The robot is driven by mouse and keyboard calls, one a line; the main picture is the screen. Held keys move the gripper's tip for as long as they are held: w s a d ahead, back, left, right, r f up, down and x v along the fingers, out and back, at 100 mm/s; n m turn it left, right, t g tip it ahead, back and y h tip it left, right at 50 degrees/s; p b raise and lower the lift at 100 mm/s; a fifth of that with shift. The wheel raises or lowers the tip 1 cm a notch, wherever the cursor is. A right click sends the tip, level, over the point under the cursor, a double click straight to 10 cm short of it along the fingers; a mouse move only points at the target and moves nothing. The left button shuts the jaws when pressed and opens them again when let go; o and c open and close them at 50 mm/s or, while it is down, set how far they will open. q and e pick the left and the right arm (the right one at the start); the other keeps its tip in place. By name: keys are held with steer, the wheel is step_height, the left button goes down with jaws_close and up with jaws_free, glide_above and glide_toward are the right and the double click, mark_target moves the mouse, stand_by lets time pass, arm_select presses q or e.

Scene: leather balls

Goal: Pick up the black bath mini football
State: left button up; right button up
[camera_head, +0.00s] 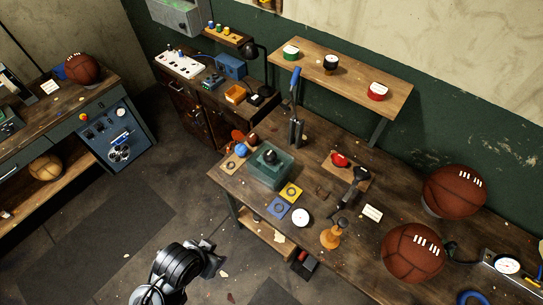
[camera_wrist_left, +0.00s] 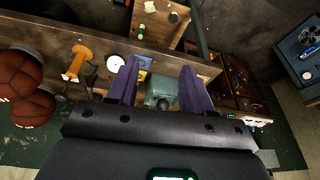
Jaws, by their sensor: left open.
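A small dark round ball (camera_head: 270,156), which looks like the black mini football, sits on top of a teal box (camera_head: 267,175) near the left end of the workbench. The dark ball (camera_wrist_left: 163,103) and the teal box (camera_wrist_left: 157,86) also show in the left wrist view, between the finger lines. My left gripper (camera_head: 208,262) is in front of the bench, below and left of the box in the head view. In the left wrist view its two fingers (camera_wrist_left: 160,66) are spread with nothing held between them. My right gripper is not in view.
Close to the box are a small blue ball (camera_head: 241,150), a yellow tile (camera_head: 291,192), a blue tile (camera_head: 277,208) and a round white dial (camera_head: 301,217). An orange stand (camera_head: 331,236) and large brown balls (camera_head: 413,253) lie further right. Floor left of the bench is open.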

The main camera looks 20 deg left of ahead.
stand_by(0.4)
arm_select(q)
steer(key=o, duration=0.5)
